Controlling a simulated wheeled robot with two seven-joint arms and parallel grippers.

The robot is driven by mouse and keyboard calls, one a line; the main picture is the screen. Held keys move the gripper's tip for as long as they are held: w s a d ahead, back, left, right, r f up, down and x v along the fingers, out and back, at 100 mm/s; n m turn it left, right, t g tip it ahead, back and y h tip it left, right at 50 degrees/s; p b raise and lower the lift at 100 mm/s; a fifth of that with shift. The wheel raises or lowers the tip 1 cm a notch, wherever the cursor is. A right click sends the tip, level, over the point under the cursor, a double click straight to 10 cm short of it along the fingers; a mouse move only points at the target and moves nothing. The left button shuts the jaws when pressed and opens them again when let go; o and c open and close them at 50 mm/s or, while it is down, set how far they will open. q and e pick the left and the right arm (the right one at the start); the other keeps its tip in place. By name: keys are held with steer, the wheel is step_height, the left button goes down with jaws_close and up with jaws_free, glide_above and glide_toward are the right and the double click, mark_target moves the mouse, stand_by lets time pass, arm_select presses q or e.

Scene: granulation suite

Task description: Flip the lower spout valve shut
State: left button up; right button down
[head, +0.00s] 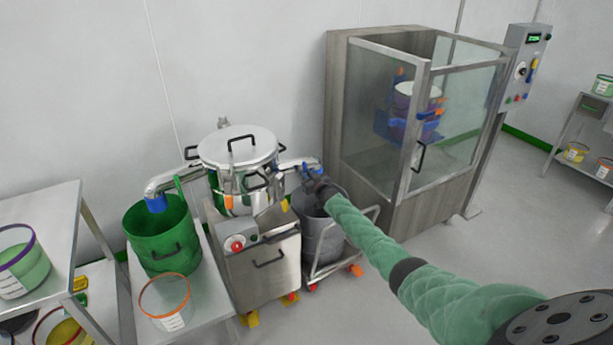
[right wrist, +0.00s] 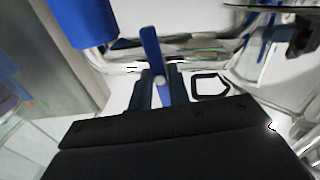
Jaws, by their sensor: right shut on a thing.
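A steel vessel with a domed lid (head: 238,147) stands on a wheeled steel cabinet, with a spout on each side. My right gripper (head: 314,182) is at the end of the right-hand spout (head: 293,164), above a grey bin. In the right wrist view, a blue valve lever (right wrist: 151,52) stands between the dark fingers of my right gripper (right wrist: 153,92), which are shut on it. The lever is nearly upright in that view, across the steel pipe (right wrist: 190,54). A blue spout end (right wrist: 83,20) is at upper left. My left gripper is not in view.
A grey bin (head: 321,238) on a wheeled cart stands under my right gripper. A green drum (head: 160,240) is under the left spout on a steel table. A glass-walled cabinet (head: 375,150) stands close behind and to the right. Open floor lies at right.

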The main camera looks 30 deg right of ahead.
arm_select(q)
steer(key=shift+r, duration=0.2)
arm_select(e)
steer(key=shift+f+m, duration=0.15)
steer(key=shift+m, duration=0.15)
steer(key=c, duration=1.3)
jaws_free()
steer(key=shift+s, duration=0.1)
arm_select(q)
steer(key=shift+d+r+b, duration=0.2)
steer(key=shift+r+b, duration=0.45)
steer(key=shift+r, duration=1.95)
arm_select(e)
steer(key=shift+s, duration=3.8)
